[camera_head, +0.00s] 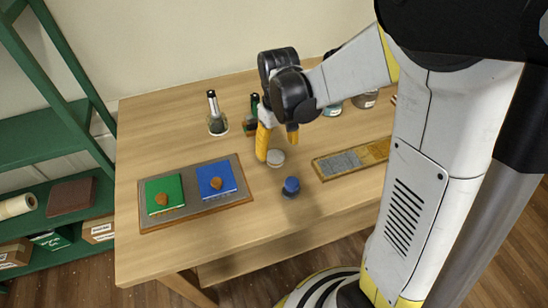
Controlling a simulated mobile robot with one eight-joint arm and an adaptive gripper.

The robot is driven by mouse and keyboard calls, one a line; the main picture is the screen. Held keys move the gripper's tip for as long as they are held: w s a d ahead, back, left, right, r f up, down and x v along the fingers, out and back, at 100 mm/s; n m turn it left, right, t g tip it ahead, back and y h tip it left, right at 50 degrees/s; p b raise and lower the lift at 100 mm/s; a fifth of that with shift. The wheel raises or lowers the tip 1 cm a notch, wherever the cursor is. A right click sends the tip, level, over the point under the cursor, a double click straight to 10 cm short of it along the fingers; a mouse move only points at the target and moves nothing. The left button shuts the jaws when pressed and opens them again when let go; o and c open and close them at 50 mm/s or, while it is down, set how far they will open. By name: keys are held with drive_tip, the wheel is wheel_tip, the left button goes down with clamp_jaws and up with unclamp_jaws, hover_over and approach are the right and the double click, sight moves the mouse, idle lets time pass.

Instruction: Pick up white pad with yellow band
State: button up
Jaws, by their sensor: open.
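A small round whitish pad (276,158) sits on the wooden table (150,115), near its middle. Its left side is partly covered by one of my fingers, and I cannot make out a yellow band on it. My gripper (278,146) is open, with one yellow finger at the left and a shorter-looking one at the right. It points down over the pad, and the pad shows just below and between the fingertips. Nothing is held. I cannot tell how high the fingertips are above the table.
A blue round piece (291,187) stands just in front. A tray (240,189) with green and blue books lies left, and a narrow tray (320,169) lies right. Bottles (217,122) and jars (366,99) stand behind. A green shelf (30,165) is beside the table.

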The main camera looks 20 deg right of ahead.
sight(276, 156)
wheel_tip(276, 156, down, 5)
drive_tip(key=b, duration=0.3)
drive_tip(key=shift+w+f, duration=0.1)
drive_tip(key=shift+w, duration=0.05)
drive_tip(key=c, duration=1.1)
